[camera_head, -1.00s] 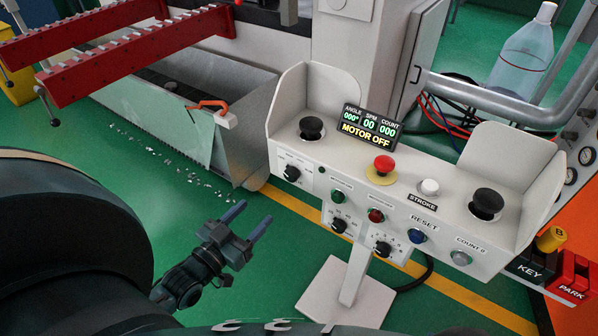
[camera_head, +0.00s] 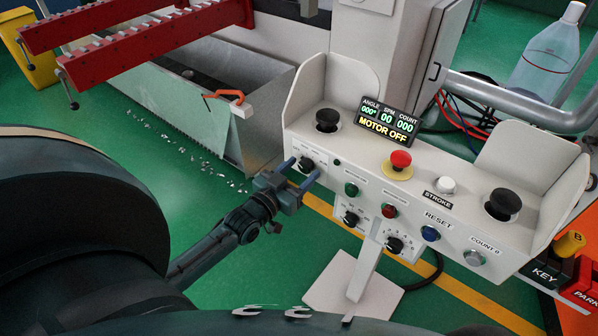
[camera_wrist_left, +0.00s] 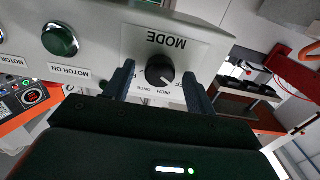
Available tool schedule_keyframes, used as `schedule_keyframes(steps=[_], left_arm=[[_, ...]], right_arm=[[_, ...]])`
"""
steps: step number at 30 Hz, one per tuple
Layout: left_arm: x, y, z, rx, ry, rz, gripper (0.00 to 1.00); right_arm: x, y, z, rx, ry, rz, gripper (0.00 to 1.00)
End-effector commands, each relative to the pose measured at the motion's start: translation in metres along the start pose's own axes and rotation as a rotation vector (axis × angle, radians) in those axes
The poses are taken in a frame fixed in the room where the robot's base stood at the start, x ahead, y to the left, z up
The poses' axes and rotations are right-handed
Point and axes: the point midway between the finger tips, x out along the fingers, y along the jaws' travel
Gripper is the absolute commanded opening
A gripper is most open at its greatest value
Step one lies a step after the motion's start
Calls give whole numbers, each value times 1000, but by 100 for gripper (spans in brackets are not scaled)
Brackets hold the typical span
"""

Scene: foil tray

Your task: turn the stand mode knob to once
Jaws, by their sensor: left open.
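The stand mode knob (camera_head: 306,164) is a black round knob at the left end of the grey stand's front panel. In the left wrist view the knob (camera_wrist_left: 160,69) shows below an upside-down MODE label, with ONCE and INCH printed on its other side. Its white mark points to the lower right there, away from ONCE. My left gripper (camera_head: 302,168) is open, its fingertips at the panel on either side of the knob. In the wrist view the fingers (camera_wrist_left: 159,72) straddle the knob with visible gaps. My right gripper is not in view.
A green button (camera_head: 351,189), a red button (camera_head: 389,211) and more black knobs share the panel. On top are a red mushroom button (camera_head: 400,159) and a display (camera_head: 387,123) reading MOTOR OFF. A metal bin (camera_head: 265,115) stands behind left. Open green floor lies left.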

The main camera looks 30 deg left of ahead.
Motion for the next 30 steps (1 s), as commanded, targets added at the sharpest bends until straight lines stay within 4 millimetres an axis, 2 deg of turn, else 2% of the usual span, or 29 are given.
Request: schedule_keyframes(steps=[6, 22, 30], left_arm=[[0, 0, 0, -1, -1, 0, 54], [0, 0, 0, -1, -1, 0, 11], [0, 0, 0, 28, -2, 0, 11]], right_arm=[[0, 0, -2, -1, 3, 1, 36], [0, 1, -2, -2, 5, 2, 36], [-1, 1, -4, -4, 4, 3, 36]])
